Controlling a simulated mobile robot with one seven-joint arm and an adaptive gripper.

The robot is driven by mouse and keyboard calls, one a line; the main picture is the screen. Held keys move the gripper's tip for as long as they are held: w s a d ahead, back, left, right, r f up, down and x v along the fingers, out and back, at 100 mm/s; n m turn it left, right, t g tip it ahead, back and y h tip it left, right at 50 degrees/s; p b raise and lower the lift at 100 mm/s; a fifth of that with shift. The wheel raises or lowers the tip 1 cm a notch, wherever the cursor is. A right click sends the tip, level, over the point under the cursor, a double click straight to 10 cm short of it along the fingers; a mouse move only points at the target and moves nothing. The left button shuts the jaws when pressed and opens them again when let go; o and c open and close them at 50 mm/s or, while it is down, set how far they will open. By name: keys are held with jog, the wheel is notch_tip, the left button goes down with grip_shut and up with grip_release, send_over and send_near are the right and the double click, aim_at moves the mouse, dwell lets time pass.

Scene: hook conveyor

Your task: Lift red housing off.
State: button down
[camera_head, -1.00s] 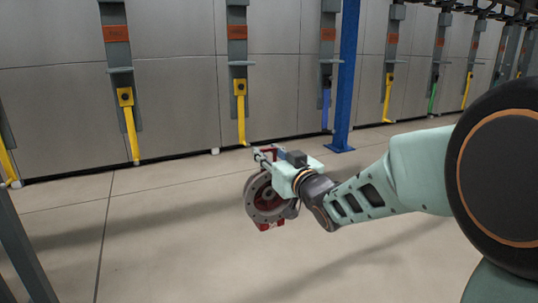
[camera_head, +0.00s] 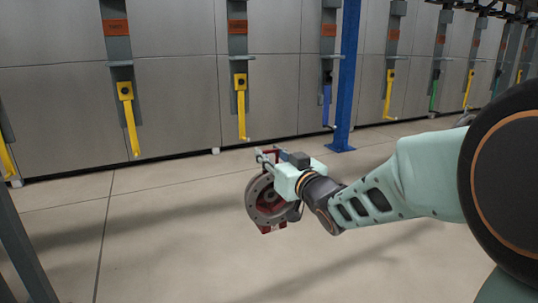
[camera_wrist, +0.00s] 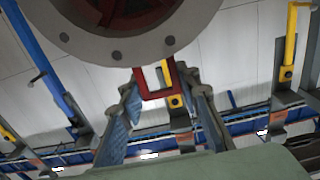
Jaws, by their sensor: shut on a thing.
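The red housing (camera_head: 268,200) has a round grey flange with bolt holes around a red inside. In the head view it hangs from my gripper (camera_head: 268,158), above the floor and clear of the hooks. In the wrist view the housing (camera_wrist: 190,25) fills the top, with its red rectangular bracket between the fingertips. My gripper (camera_wrist: 160,82) is shut on this bracket. Yellow hooks (camera_head: 131,120) and (camera_head: 241,108) hang empty behind it. The far side of the housing is hidden.
A blue post (camera_head: 345,90) stands behind my gripper to the right. A blue hook (camera_head: 326,105) hangs beside it. More hooks, yellow and green, hang along the grey wall (camera_head: 175,100). A grey post (camera_head: 22,245) is at left. The floor (camera_head: 180,240) is open.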

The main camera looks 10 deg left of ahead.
jog(key=shift+r+v, duration=0.15)
jog(key=shift+v, duration=1.2)
jog(key=shift+r+v, duration=0.2)
jog(key=shift+v, duration=1.15)
